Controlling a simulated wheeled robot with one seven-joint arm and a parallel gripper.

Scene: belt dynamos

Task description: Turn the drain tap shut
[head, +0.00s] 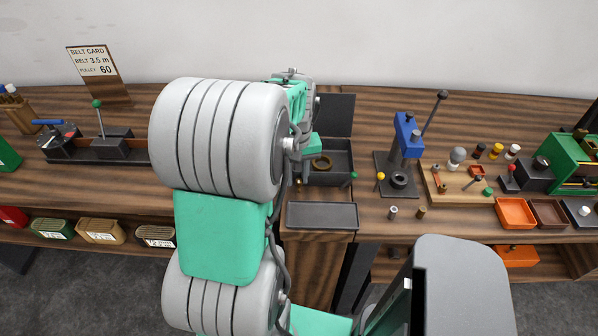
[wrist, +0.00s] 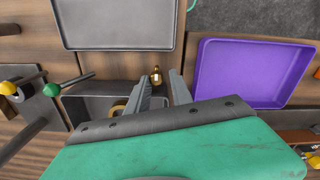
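The drain tap, a small brass piece (wrist: 156,76), shows in the wrist view at the near wall of the dark basin (wrist: 85,104). My gripper (wrist: 161,78) is open, one finger on each side of the tap, with visible gaps. I cannot tell whether the fingertips reach down to the tap's height. In the head view the same basin (head: 340,148) stands right of my arm with a brass ring (head: 321,162) inside.
A shallow grey tray (head: 322,228) lies in front of the basin. A green-knobbed lever (head: 350,180) stands at the basin's right corner. A blue press (head: 406,135) is further right. In the wrist view a purple tray (wrist: 250,98) lies right of my fingers.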

